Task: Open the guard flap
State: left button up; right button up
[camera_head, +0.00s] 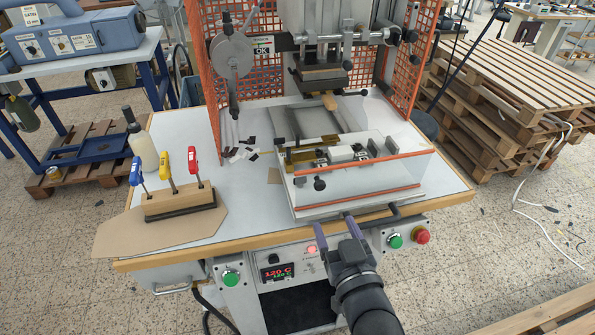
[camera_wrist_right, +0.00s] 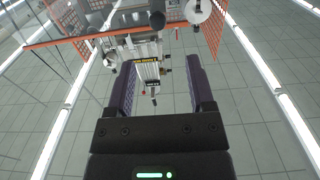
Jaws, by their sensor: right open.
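My left gripper is not in view.
The press head (camera_head: 322,75) hangs above the bed between orange mesh guards (camera_head: 207,75). A wooden stamp rack (camera_head: 180,203) and a bottle (camera_head: 144,150) stand left on the table. Green buttons and a red button (camera_head: 421,236) sit on the front below the tabletop.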

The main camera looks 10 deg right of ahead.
aim_at(320, 188)
jog(key=w, duration=0.9)
jog(key=shift+b, duration=0.35)
grip_shut()
dwell(0.8)
